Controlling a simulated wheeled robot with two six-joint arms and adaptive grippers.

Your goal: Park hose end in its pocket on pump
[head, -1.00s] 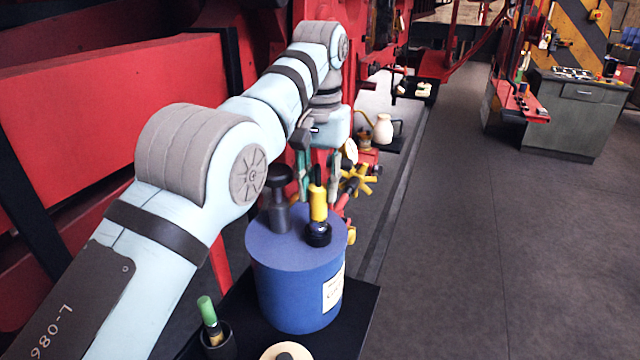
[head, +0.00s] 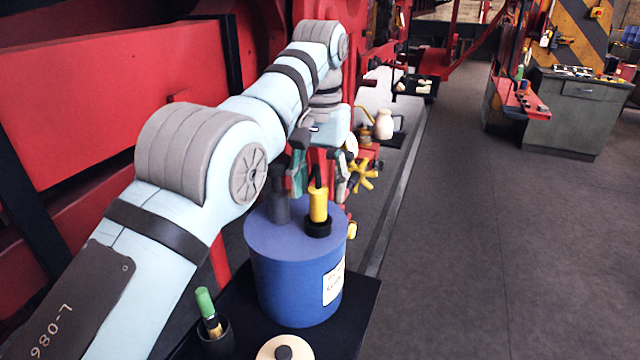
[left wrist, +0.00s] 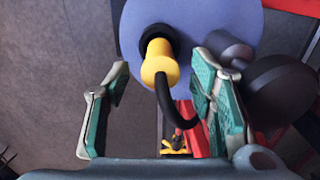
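The pump is a blue drum (head: 295,275) with a dark grey pump head (head: 280,205) on its lid. The hose end has a yellow grip (head: 318,205) and stands about upright in a black ring-shaped pocket (head: 318,228) on the lid. In the left wrist view the yellow grip (left wrist: 160,62) meets the black pocket (left wrist: 158,35), and a black hose (left wrist: 172,108) curves from its near end. My left gripper (head: 320,182) is open just above the hose end. Its fingers are spread on both sides, apart from the yellow grip. The pocket's inside is hidden.
A green-handled brush (head: 206,305) in a dark cup and a cream round lid (head: 284,348) are near the drum. A yellow valve wheel (head: 363,177) and a cream jug (head: 384,124) lie beyond. The floor at right is clear.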

